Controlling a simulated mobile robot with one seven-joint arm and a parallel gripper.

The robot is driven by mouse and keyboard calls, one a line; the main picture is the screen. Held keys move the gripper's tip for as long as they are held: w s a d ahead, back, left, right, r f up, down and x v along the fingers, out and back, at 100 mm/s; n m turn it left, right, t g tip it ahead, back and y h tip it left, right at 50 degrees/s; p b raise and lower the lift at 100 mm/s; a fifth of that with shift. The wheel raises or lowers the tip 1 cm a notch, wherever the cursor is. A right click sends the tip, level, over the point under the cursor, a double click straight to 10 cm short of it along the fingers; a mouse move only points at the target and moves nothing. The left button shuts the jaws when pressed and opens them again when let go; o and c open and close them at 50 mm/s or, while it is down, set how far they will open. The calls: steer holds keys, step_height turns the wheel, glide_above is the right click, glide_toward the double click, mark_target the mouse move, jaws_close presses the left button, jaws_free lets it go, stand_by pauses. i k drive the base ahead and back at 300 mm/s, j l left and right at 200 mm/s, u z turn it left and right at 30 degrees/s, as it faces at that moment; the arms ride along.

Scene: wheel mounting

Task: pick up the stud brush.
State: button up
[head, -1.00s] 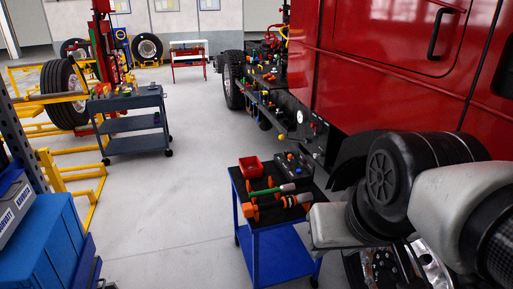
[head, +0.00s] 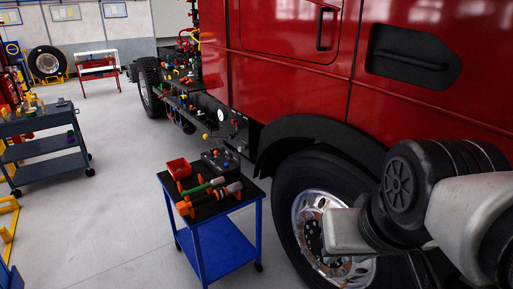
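Two long tools lie on the black top of the blue cart (head: 225,252). One has a green shaft (head: 204,187) with a grey end at right and an orange part at left. The other is orange and black (head: 209,198) with a grey end, lying in front. I cannot tell at this size which is the stud brush. The tools lie close together, with orange pieces around them. My arm (head: 440,190) reaches in from the right edge, to the right of the cart. The gripper's fingers do not show.
A red bin (head: 178,168) and a dark box (head: 220,160) stand at the back of the cart top. The red truck (head: 290,60) and its front wheel (head: 315,215) are close on the right. A grey cart (head: 42,158) stands at left. The floor between the carts is clear.

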mark_target(216, 182)
steer(key=j+z, duration=0.1)
steer(key=z, duration=0.4)
steer(key=i+j+z, duration=0.1)
steer(key=z, duration=0.35)
steer(key=j+z, duration=0.1)
steer(key=z, duration=0.4)
steer(key=j, duration=5.25)
steer(key=l, duration=0.2)
steer(key=k, duration=0.05)
